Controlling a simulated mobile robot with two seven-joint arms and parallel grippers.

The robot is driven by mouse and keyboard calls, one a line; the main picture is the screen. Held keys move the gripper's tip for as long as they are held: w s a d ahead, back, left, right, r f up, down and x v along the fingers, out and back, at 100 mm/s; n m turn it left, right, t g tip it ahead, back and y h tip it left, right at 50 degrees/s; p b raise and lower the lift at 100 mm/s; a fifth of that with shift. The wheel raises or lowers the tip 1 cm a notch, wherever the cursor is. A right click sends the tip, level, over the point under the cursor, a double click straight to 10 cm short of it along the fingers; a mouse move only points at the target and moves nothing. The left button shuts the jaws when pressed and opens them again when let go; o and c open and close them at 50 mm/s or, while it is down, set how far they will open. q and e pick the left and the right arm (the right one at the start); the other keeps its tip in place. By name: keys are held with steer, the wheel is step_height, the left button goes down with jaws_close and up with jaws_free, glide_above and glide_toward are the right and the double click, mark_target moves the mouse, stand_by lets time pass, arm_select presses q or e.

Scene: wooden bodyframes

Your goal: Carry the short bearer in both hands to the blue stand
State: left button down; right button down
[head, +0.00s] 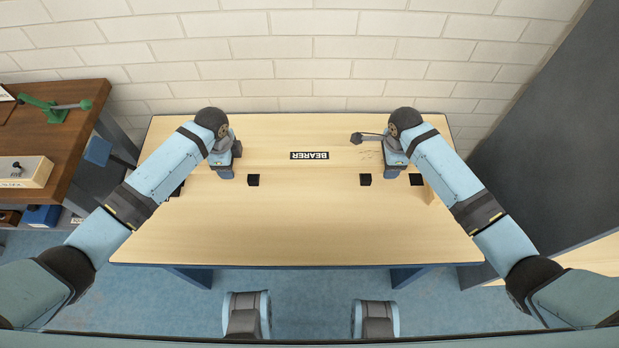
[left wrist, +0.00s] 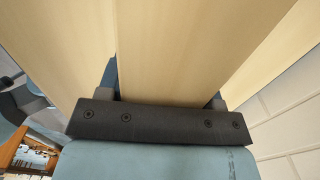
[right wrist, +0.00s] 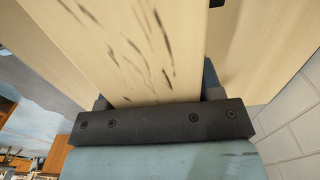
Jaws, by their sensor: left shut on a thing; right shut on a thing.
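The short bearer is a pale wooden beam (left wrist: 175,50) between the fingers of my left gripper in the left wrist view. It also shows in the right wrist view (right wrist: 130,45), with dark streaks on its face, between my right gripper's fingers. In the head view my left gripper (head: 226,166) and right gripper (head: 395,154) are at its two ends, both shut on it. Its colour blends with the tabletop, so its edges and height above it are hard to tell. A black BEARER label (head: 309,155) lies between the grippers. I cannot identify a blue stand for certain.
The pale worktable (head: 300,230) has blue legs, and small black blocks (head: 253,180) (head: 365,180) show on it. A brown bench (head: 60,140) with a green tool (head: 55,107) stands left. A brick wall (head: 330,60) is behind, a dark panel (head: 550,150) right. The table's front is clear.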

arm_select(q)
steer(key=shift+f, duration=0.1)
